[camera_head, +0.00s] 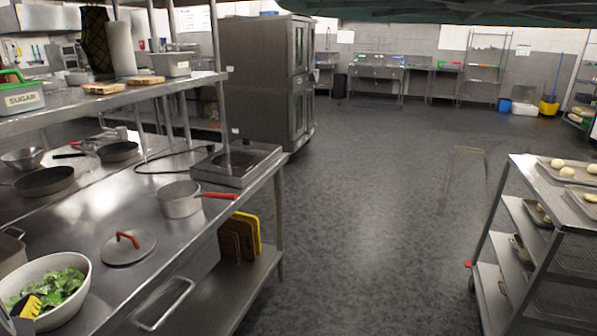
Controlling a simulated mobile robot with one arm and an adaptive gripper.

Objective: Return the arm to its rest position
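No part that I can clearly name as my arm or gripper shows in the head view. A small yellow and black piece (30,306) shows at the lower left edge, over a white bowl of green leaves (82,298). It is cut off by the frame, and I cannot tell what it belongs to. A dark green shape (440,12) crosses the top edge, and I cannot tell what it is.
A steel counter (105,208) on the left holds a red-handled pot (180,199), a lid (128,247) and pans. A steel rack (513,228) with dough trays stands at right. The grey floor (370,190) between them is clear. A steel cabinet (262,75) stands behind.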

